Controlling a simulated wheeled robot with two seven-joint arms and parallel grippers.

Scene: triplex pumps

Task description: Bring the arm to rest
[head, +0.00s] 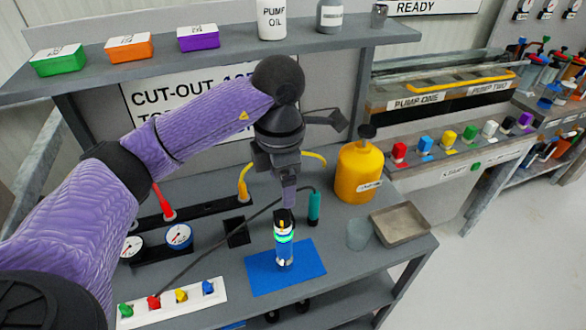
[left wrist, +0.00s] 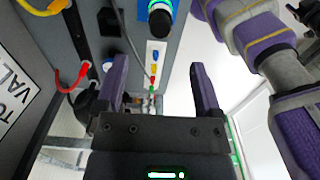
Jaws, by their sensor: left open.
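My left arm comes in from the left of the head view, bent over the grey bench. Its gripper (head: 289,198) points down above a blue mat (head: 262,277). A dark cylinder with glowing bands (head: 284,250) stands upright on the mat, just below the gripper in the picture. In the left wrist view the two purple fingers of the gripper (left wrist: 160,85) are wide apart with nothing between them. The cylinder (left wrist: 161,18) shows beyond them at the top edge. My right gripper is in neither view.
A yellow jug (head: 358,175), a clear cup (head: 359,235) and a metal tray (head: 400,224) stand right of the mat. A teal-handled tool (head: 314,207) is close behind the cylinder. Gauges (head: 179,235) and a coloured switch strip (head: 172,302) lie left. A shelf (head: 340,35) with boxes and bottles runs above.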

